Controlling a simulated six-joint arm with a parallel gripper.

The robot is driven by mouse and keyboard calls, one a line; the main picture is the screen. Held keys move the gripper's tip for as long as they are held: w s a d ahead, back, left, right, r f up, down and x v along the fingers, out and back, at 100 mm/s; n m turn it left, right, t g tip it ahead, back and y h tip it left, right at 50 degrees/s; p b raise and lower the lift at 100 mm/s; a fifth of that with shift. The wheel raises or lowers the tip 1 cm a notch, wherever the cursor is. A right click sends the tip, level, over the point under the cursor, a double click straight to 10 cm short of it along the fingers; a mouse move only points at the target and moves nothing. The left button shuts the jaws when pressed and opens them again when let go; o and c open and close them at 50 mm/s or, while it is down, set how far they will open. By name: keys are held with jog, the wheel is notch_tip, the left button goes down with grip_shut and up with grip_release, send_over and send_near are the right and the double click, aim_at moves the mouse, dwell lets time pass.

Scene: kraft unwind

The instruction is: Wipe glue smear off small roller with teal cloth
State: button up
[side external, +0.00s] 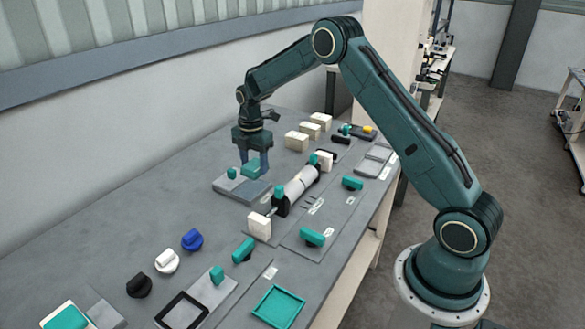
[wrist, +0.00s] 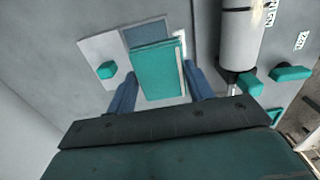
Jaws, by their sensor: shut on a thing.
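My gripper (side external: 254,164) is shut on a teal folded cloth (side external: 250,170). In the wrist view the cloth (wrist: 158,72) sits between the two blue fingers of my gripper (wrist: 160,84). The cloth is over a pale plate (side external: 228,188) with a darker inset and a teal knob. I cannot tell whether it touches the plate. The small roller (side external: 300,184) is a white cylinder lying between dark end supports, to the right of my gripper. It also shows at the top right of the wrist view (wrist: 242,42). I cannot make out a glue smear on it.
White blocks (side external: 297,141) stand behind the roller, and another (side external: 259,226) stands at its near end. Teal handles (side external: 312,237) lie around it. Black, white and blue knobs (side external: 192,240) and a teal tray (side external: 278,307) are at the front. Bare bench lies left of the plate.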

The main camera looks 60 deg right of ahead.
jog(key=s+r, duration=0.7)
jog(key=s, duration=0.4)
jog(key=shift+s+d+r, duration=0.2)
jog(key=shift+s+d, duration=0.2)
jog(key=shift+d, duration=0.05)
